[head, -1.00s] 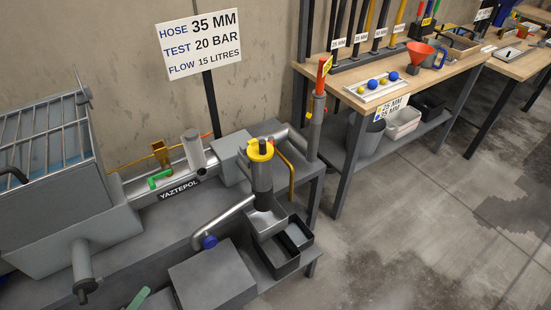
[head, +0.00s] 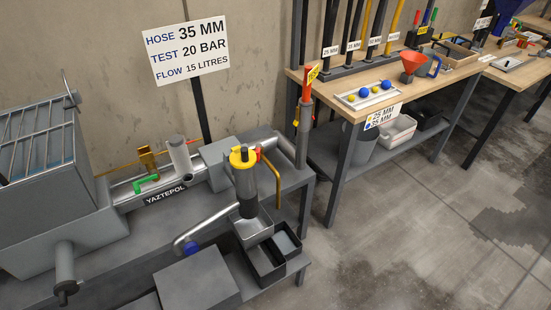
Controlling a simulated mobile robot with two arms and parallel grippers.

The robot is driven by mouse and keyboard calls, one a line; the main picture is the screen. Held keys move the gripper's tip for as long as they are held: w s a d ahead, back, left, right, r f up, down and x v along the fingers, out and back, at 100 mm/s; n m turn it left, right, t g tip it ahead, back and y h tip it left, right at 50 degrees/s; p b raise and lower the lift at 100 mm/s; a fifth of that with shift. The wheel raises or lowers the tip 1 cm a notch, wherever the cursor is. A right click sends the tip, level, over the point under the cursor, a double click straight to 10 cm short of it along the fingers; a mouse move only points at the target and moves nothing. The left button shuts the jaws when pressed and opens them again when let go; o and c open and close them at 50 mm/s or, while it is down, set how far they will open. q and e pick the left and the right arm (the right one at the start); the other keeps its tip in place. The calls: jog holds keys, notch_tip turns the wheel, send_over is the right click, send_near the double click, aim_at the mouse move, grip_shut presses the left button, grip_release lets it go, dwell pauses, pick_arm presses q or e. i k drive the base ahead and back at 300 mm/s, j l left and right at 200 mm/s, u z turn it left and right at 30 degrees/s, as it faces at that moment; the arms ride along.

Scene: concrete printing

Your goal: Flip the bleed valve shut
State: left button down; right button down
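No part is labelled as the bleed valve, so I cannot tell which it is. On the pump labelled YAZTEPOL (head: 166,194) there is a green bent handle (head: 146,184) on the pipe, with a brass-coloured fitting (head: 147,158) behind it. A yellow cap (head: 240,160) tops an upright dark cylinder (head: 246,190), with a small red part (head: 258,153) beside it. A red-topped post (head: 306,85) stands at the right end. Neither of my grippers is in view.
A grated hopper (head: 40,150) stands at the left. A grey box (head: 198,280) and dark bins (head: 265,262) are in front of the pump. A wooden bench (head: 345,85) with a red funnel (head: 413,62) stands at the right. The concrete floor (head: 400,220) in front is clear.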

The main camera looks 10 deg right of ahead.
aim_at(259, 146)
jog(key=l+u, duration=0.3)
jog(key=l, duration=2.25)
jog(key=k, duration=0.05)
